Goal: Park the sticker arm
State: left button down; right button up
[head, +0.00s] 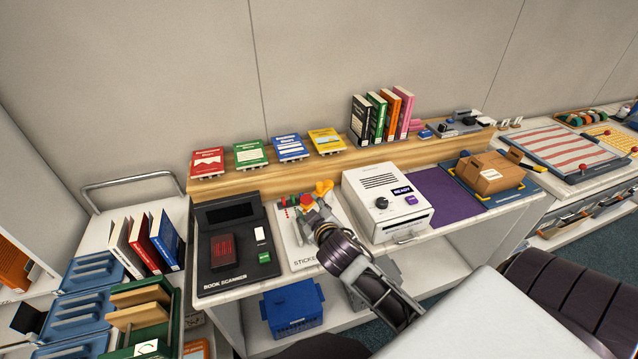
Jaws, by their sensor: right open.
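The white sticker board (294,252), lettered "STICKE…", lies on the counter between the black book scanner (232,240) and a white boxy machine with a "READY" display (366,190). Small red and green marks show on its upper left. My right gripper (311,208) is open over the board, at the end of my dark arm coming in from the lower right. Orange and yellow parts (323,187) show right by its fingers; I cannot tell whether they touch. My gripper and arm hide much of the board, and no separate sticker arm can be made out. My left gripper is not in view.
A wooden ledge (240,176) behind carries colored book cards and upright books (383,115). A brown box (490,172) sits right of a purple mat (440,196). A cart with books and trays (90,300) stands left. A blue bin (292,308) is on the lower shelf.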

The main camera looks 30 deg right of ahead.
jog(key=w+a+r+n+t+y, duration=0.3)
jog(key=w+r+n+t, duration=0.15)
jog(key=r, duration=0.35)
jog(key=w+a+r+n+t+y, duration=0.25)
jog(key=r+n, duration=0.25)
jog(key=r, duration=0.4)
jog(key=a+r+n+g+y, duration=0.1)
jog(key=a+n+g+y, duration=0.2)
jog(key=a+n+y, duration=0.45)
jog(key=a+r+n+g+y, duration=0.15)
jog(key=n+g+y, duration=0.3)
jog(key=n, duration=0.55)
jog(key=w+d+f+n+g+h, duration=0.1)
jog(key=d+f+n+g+h, duration=0.55)
jog(key=f, duration=0.45)
jog(key=d+m+g+h, duration=0.1)
jog(key=d+h, duration=0.7)
jog(key=d, duration=1.1)
jog(key=shift+d+f+m+g, duration=0.2)
jog(key=shift+m+g, duration=0.2)
jog(key=shift+m, duration=0.05)
